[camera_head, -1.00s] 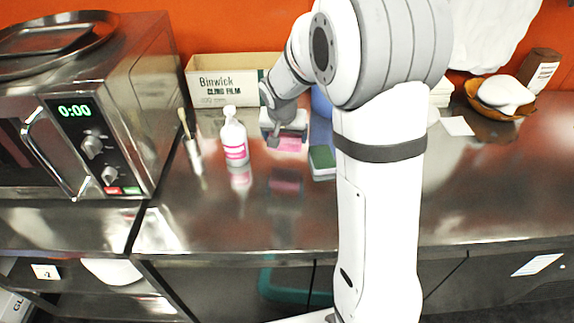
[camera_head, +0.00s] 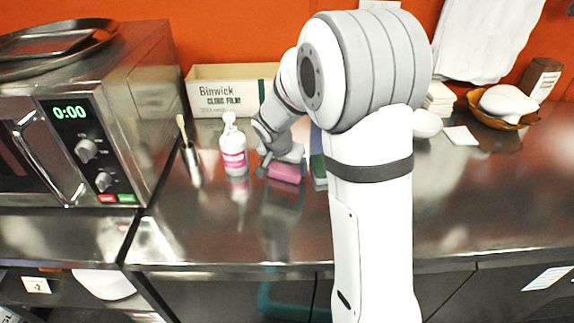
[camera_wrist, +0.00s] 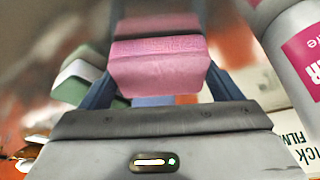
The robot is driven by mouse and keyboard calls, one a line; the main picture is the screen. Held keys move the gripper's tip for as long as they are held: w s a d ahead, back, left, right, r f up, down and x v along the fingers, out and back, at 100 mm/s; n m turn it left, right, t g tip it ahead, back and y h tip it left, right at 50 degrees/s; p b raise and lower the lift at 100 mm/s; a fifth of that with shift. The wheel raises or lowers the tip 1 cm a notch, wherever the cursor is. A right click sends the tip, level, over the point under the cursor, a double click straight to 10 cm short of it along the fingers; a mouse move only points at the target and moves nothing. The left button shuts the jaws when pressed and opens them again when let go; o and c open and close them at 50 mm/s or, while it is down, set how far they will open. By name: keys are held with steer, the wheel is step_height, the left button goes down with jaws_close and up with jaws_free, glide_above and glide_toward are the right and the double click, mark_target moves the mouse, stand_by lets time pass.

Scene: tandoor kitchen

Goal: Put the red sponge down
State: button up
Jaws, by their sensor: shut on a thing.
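The red sponge (camera_head: 285,173), pinkish in the pictures, is between the fingers of my gripper (camera_head: 283,163), low over the steel counter. I cannot tell whether its underside touches the counter. In the wrist view the sponge (camera_wrist: 160,65) sits across the gap between the two dark blue fingers of my gripper (camera_wrist: 165,85), which are shut on its sides. Its far face is hidden there.
A white bottle (camera_head: 233,148) with a pink label stands close left of the sponge. A green sponge (camera_head: 319,172) lies close right, partly behind my arm. The Binwick box (camera_head: 225,88) is behind. The counter's front (camera_head: 235,235) is clear.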

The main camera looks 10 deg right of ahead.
steer(key=shift+f, duration=0.2)
steer(key=o, duration=0.7)
steer(key=shift+r, duration=0.15)
steer(key=shift+r, duration=0.25)
steer(key=v, duration=1.1)
steer(key=s+d+n, duration=0.1)
steer(key=s+n, duration=0.1)
steer(key=s, duration=0.6)
steer(key=s+d+n+y, duration=0.1)
steer(key=s+n, duration=0.1)
steer(key=s, duration=0.5)
steer(key=s+d+n+g+y, duration=0.1)
steer(key=s+n, duration=0.1)
steer(key=s, duration=0.6)
steer(key=shift+s+d+f+n, duration=0.1)
steer(key=shift+s+f+n, duration=0.05)
steer(key=shift+s+n, duration=0.2)
